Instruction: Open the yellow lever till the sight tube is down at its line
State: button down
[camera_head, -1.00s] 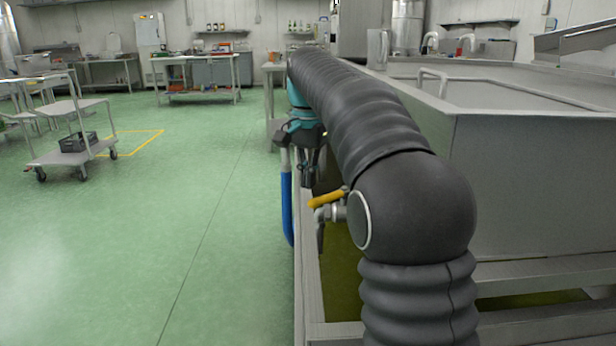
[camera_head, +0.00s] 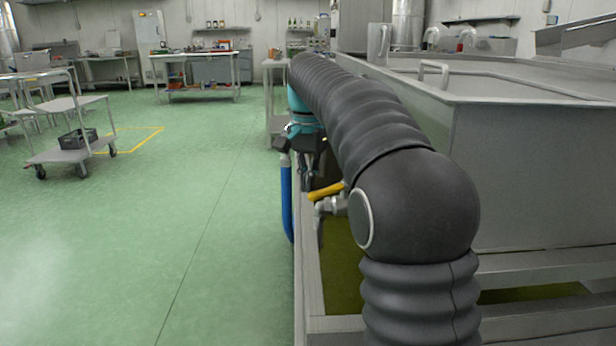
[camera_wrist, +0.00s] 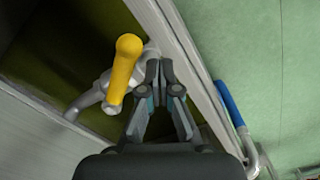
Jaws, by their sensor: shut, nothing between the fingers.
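The yellow lever (camera_head: 326,191) sits on a metal valve (camera_head: 330,205) at the side of the steel tank, partly hidden by my arm. In the wrist view the yellow lever (camera_wrist: 122,72) stands out from the valve pipe (camera_wrist: 90,98), just left of my gripper. My gripper (camera_wrist: 159,68) is shut and empty, its fingertips beside the lever with a small gap visible. In the head view my gripper (camera_head: 306,184) hangs just above and left of the lever. I cannot make out the sight tube or its line.
A steel tank (camera_head: 520,170) fills the right side, with an olive-green surface (camera_head: 345,270) below the valve. A blue-sleeved pipe (camera_head: 287,205) stands left of my gripper and shows in the wrist view (camera_wrist: 229,103). A cart (camera_head: 75,150) stands on open green floor at left.

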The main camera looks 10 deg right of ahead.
aim_at(324, 193)
jog(key=shift+f, duration=0.35)
jog(key=shift+s, duration=0.15)
jog(key=shift+s+d, duration=0.25)
jog(key=shift+s, duration=0.3)
jog(key=shift+s+d+b, duration=0.4)
jog(key=shift+s, duration=0.5)
jog(key=shift+s+d+b, duration=0.4)
jog(key=shift+s, duration=0.45)
dwell(5.2)
